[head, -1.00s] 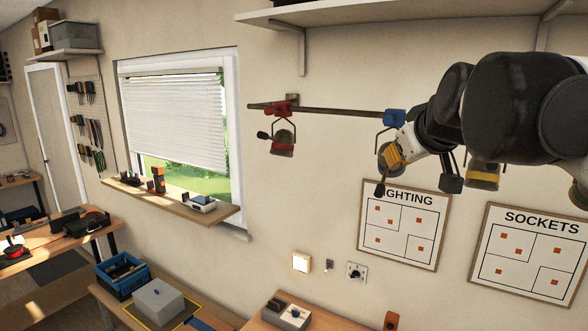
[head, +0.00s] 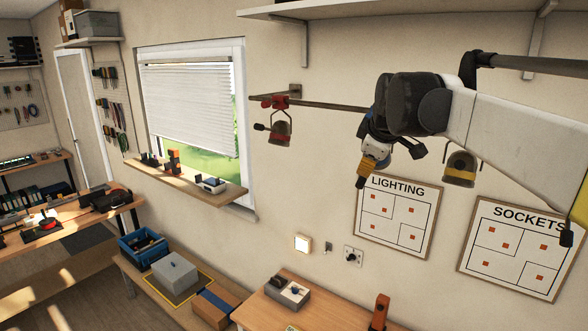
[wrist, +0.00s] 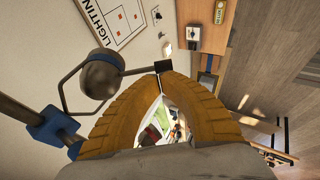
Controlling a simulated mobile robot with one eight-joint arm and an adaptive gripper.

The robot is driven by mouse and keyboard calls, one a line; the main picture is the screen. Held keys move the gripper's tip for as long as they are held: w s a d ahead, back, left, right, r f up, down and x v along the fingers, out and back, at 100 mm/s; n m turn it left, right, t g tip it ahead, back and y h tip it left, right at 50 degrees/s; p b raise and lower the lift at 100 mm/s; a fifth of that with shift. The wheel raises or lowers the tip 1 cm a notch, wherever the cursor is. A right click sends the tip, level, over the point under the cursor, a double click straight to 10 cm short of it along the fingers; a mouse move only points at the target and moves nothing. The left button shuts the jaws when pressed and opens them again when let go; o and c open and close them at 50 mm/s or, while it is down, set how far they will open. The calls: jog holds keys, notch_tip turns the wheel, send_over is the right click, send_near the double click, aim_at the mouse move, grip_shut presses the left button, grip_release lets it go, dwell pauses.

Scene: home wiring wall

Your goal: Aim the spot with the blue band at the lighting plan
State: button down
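The spot with the blue band shows in the wrist view as a dark grey rounded lamp head (wrist: 101,76) in a bent wire bracket. Its blue clamp (wrist: 54,130) sits on the rail. A black handle sticks out from the lamp to my fingertips. My gripper (wrist: 161,78), with yellow fingers, is closed at the tips on the end of this handle. In the head view my gripper (head: 366,172) is at the upper left corner of the lighting plan (head: 392,237), and my arm hides this spot. The lighting plan (wrist: 125,20) also shows in the wrist view. The lamp's opening is hidden.
A spot with a red clamp (head: 279,128) hangs at the rail's left end, and one with a yellow band (head: 460,168) hangs right of my wrist. The sockets plan (head: 515,248) is at right. A shelf (head: 400,10) is above.

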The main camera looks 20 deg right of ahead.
aim_at(361, 178)
jog(key=x, duration=0.3)
jog(key=shift+w+a+p, duration=0.1)
jog(key=shift+w+p, duration=0.05)
jog(key=shift+p, duration=0.15)
jog(key=shift+f, duration=0.2)
jog(key=shift+w+d+f+b, duration=0.15)
jog(key=shift+f+b, duration=0.15)
jog(key=shift+f, duration=0.05)
jog(key=shift+w+d+f+b, duration=0.1)
jog(key=shift+w+f+b, duration=0.05)
jog(key=shift+f+b, duration=0.2)
jog(key=shift+w+d, duration=0.1)
